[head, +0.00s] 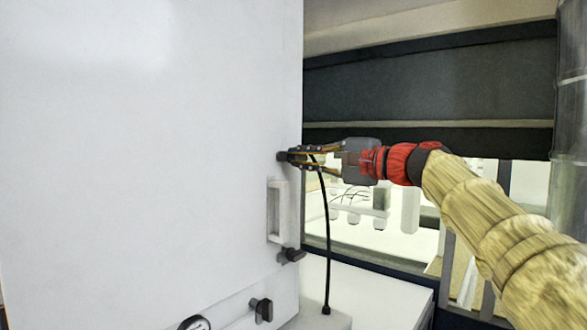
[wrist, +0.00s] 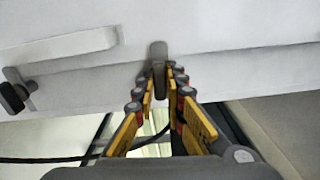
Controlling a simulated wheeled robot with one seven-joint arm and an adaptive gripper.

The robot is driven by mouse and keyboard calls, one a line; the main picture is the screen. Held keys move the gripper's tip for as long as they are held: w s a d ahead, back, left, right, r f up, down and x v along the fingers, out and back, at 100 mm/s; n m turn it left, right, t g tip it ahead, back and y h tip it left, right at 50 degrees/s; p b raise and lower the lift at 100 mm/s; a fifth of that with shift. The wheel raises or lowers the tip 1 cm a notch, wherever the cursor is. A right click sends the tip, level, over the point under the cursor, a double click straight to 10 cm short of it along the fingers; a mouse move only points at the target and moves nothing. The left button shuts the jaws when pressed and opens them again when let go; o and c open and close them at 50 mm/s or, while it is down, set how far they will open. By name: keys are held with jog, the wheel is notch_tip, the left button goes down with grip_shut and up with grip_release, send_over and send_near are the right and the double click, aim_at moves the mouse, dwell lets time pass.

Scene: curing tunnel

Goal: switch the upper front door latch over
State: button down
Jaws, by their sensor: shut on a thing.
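The upper front door latch (head: 282,156) is a small dark grey lever at the right edge of the big white door (head: 140,150). In the wrist view the latch (wrist: 158,52) stands upright in the picture, with its lower part between my fingers. My gripper (head: 297,156) reaches it from the right and is shut on it; the fingertips (wrist: 160,84) sit on both sides of the lever. The fingers hide part of the latch and its pivot.
A white door handle (head: 278,212) sits below the latch, with a second dark latch (head: 292,255) under it. A dark knob (head: 262,309) and a gauge (head: 194,323) are lower down. A black cable (head: 327,240) hangs near my gripper.

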jog(key=shift+s+a+n+b, duration=0.1)
jog(key=shift+n+b, duration=0.25)
jog(key=shift+n, duration=0.15)
jog(key=shift+r, duration=0.2)
jog(key=c, duration=1.8)
grip_release()
jog(key=shift+s, duration=0.1)
jog(key=shift+c, duration=0.2)
jog(key=shift+f, duration=0.1)
jog(key=shift+s+d, duration=0.15)
jog(key=shift+d, duration=0.2)
jog(key=v, duration=1.1)
jog(key=shift+s, duration=0.2)
